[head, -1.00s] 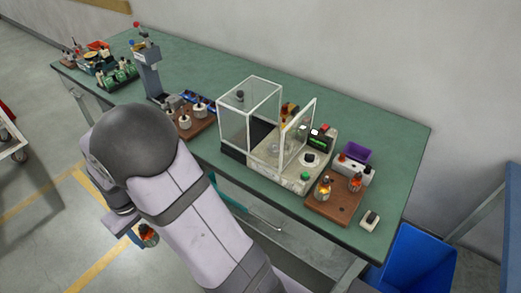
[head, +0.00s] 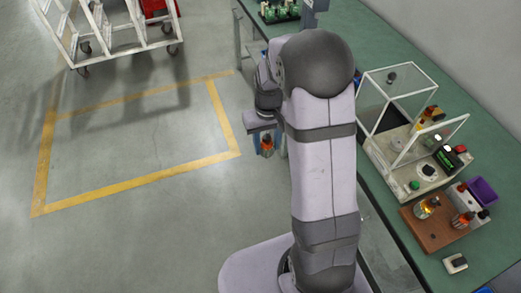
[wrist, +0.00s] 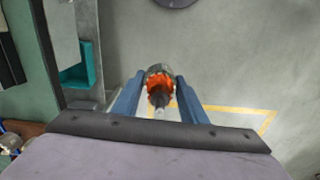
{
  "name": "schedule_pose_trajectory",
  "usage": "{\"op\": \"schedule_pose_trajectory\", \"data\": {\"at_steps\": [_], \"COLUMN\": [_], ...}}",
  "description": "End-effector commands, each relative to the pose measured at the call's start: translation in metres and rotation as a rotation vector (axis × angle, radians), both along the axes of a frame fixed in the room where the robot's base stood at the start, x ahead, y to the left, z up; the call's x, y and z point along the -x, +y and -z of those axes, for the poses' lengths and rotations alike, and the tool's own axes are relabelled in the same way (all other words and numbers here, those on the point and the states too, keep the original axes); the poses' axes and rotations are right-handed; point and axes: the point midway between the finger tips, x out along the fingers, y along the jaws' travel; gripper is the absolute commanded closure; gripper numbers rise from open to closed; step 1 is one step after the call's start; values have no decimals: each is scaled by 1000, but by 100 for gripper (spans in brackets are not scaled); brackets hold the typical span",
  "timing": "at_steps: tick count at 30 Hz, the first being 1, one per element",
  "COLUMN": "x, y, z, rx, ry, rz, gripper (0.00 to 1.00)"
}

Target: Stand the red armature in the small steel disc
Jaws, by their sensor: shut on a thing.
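My gripper (wrist: 162,96) is shut on the red armature (wrist: 158,84), an orange-red wound piece with a dark end and a thin shaft. The blue fingers hold it from both sides. In the head view the armature (head: 267,148) hangs in the air over the floor, left of the bench. The small steel disc cannot be made out for sure. A round pale disc (head: 397,143) sits inside the clear-walled machine (head: 408,180). A wooden board (head: 432,234) at the bench front carries an orange-and-brass piece (head: 426,208) and a red-orange piece (head: 463,221).
The green bench (head: 405,255) runs along the right. A purple bin (head: 484,190) and small white box (head: 455,263) are near the board. A white trolley (head: 120,35) stands far left; the yellow-marked floor is clear.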

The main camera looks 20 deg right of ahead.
Motion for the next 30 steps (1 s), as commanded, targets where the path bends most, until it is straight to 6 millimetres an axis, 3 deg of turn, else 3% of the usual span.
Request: {"op": "schedule_pose_trajectory", "data": {"at_steps": [1, 6, 11, 15, 21, 26, 30], "x": [-5, -14, -8, 8, 43, 72, 84], "y": [-20, -90, -158, -216, -286, -327, -360], "z": [-13, -36, -54, -69, -87, -97, -84], "rx": [0, 1, 1, 1, 0, 1, 1], "ry": [0, -1, -1, 0, 1, 0, 0], "rz": [20, 62, 100, 132, 172, 196, 138], "gripper": [95, 95, 95, 95, 95, 95, 95]}}
